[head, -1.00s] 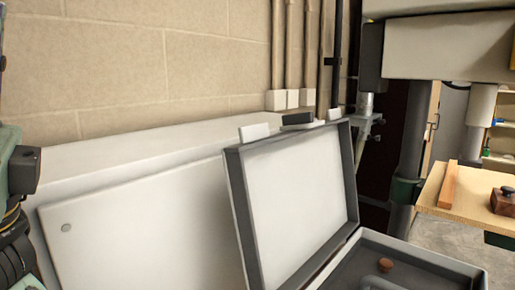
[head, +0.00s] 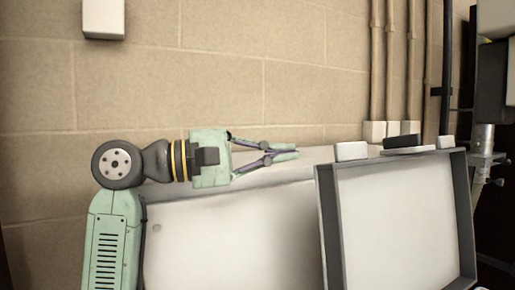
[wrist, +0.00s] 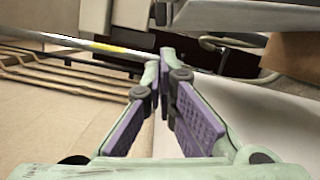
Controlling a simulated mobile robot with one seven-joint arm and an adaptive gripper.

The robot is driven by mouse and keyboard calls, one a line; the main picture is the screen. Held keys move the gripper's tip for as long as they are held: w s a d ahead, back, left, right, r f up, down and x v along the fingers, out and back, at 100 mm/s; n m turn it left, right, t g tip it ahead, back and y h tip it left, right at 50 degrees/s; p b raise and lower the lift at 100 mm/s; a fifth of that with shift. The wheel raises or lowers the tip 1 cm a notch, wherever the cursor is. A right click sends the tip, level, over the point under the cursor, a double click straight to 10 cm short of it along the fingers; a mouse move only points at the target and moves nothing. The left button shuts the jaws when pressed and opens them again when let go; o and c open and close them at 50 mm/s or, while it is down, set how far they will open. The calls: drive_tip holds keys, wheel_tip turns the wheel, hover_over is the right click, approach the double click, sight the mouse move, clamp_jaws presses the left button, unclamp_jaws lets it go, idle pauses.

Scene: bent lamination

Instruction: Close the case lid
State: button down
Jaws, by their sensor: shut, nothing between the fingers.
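The case lid (head: 398,222) stands raised and open in the head view, a pale inner panel with a dark grey rim. The case's lower part is below the picture and hidden now. My gripper (head: 296,152) is to the left of the lid's upper left corner, pointing right, above the white ledge. Its fingers are shut and hold nothing. In the wrist view the gripper's fingers (wrist: 166,72) with purple pads come together at the tips. I cannot make out the lid for sure in the wrist view.
A white cabinet or ledge (head: 225,235) runs along the block wall behind the lid. Small white blocks (head: 351,151) and a dark block (head: 402,141) show just above the lid's top edge. Vertical pipes (head: 393,60) stand against the wall. The space above the lid is clear.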

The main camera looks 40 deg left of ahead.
drive_tip(key=shift+w+d+r+p, duration=0.15)
drive_tip(key=shift+w+d+p, duration=0.15)
drive_tip(key=shift+d, duration=0.65)
drive_tip(key=shift+w+d+r+p, duration=0.2)
drive_tip(key=shift+d+p, duration=0.1)
drive_tip(key=shift+d, duration=0.6)
drive_tip(key=shift+w+d+r+p, duration=0.2)
drive_tip(key=shift+d+p, duration=0.1)
drive_tip(key=shift+d, duration=0.65)
